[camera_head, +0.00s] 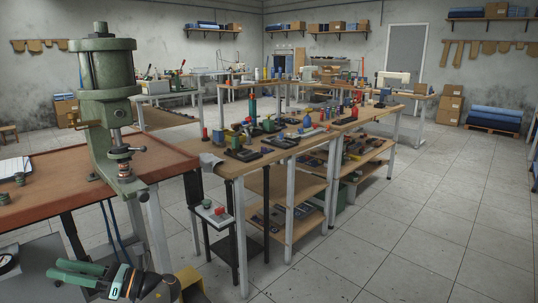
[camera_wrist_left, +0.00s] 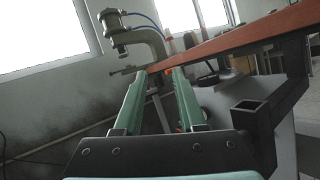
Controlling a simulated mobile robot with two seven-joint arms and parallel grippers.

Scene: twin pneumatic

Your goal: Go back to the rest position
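My left gripper (camera_head: 58,270) is low at the left of the head view, beside and below the brown-topped workbench. Its two green fingers point left. In the left wrist view the fingers (camera_wrist_left: 159,76) stand apart with nothing between them, so it is open and empty. Past the fingertips in that view a green press (camera_wrist_left: 135,42) shows by the bench's edge. My right gripper is in neither view.
The large green press (camera_head: 108,110) stands on the near bench (camera_head: 60,185). A small side table (camera_head: 215,214) holds a red button. A long wooden table (camera_head: 225,168) carries tools and bottles. Tiled floor (camera_head: 430,240) is clear on the right.

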